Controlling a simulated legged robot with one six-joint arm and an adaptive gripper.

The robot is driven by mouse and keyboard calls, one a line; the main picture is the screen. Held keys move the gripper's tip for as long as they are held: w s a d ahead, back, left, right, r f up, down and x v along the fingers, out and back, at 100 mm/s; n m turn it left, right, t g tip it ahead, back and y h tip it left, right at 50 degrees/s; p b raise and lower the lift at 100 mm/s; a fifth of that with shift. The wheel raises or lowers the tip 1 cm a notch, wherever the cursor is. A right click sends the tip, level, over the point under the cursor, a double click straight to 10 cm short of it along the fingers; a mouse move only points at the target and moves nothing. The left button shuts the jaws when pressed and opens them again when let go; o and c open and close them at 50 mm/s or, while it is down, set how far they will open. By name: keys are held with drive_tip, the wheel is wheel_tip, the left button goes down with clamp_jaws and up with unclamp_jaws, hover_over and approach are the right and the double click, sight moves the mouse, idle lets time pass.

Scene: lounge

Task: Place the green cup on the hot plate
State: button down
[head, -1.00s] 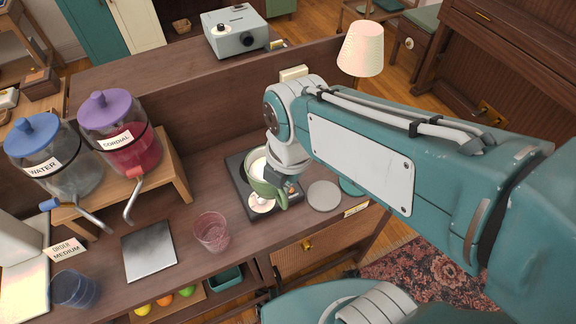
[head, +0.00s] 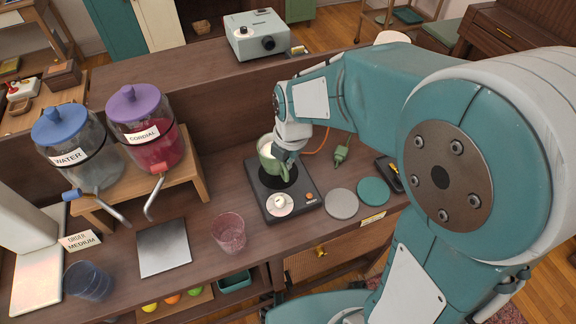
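The green cup (head: 266,163), with pale contents, is upright at the back of the black hot plate (head: 304,187), above its dark round heating area. I cannot tell whether the cup's base touches the plate. My gripper (head: 286,161) is at the cup's right side and appears shut on it near the handle; the fingertips are small and partly hidden. The front of the hot plate has a pale round dial (head: 280,205) and an orange light (head: 309,196).
A grey disc (head: 342,204) and a teal disc (head: 373,191) lie right of the hot plate. A pink glass (head: 229,233), metal plate (head: 163,249) and blue glass (head: 89,281) stand left. The cordial (head: 150,139) and water (head: 80,154) dispensers are on a wooden stand.

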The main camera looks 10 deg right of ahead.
drive_tip(key=shift+w+a+f, duration=0.55)
drive_tip(key=shift+f, duration=0.05)
drive_tip(key=d+f, duration=0.2)
drive_tip(key=f, duration=0.1)
drive_tip(key=shift+w+d+f, duration=0.2)
drive_tip(key=shift+d, duration=0.1)
drive_tip(key=shift+a, duration=0.65)
drive_tip(key=c, duration=1.3)
unclamp_jaws()
drive_tip(key=shift+a+f, duration=0.15)
drive_tip(key=shift+a, duration=0.05)
drive_tip(key=o, duration=0.5)
drive_tip(key=shift+a, duration=0.1)
drive_tip(key=shift+d, duration=0.65)
wheel_tip(320, 180, up, 12)
drive_tip(key=s, duration=0.1)
drive_tip(key=s+d+r+m+t, duration=0.1)
drive_tip(key=s+d+r+m, duration=0.1)
drive_tip(key=s+m, duration=0.3)
drive_tip(key=s+d+r+m+t, duration=0.2)
drive_tip(key=s+d+m, duration=0.2)
drive_tip(key=m, duration=0.9)
drive_tip(key=s+d+r+m+t+h, duration=0.1)
drive_tip(key=s+d+m, duration=0.3)
drive_tip(key=m, duration=0.5)
drive_tip(key=shift+s+r, duration=0.7)
drive_tip(key=shift+s, duration=0.4)
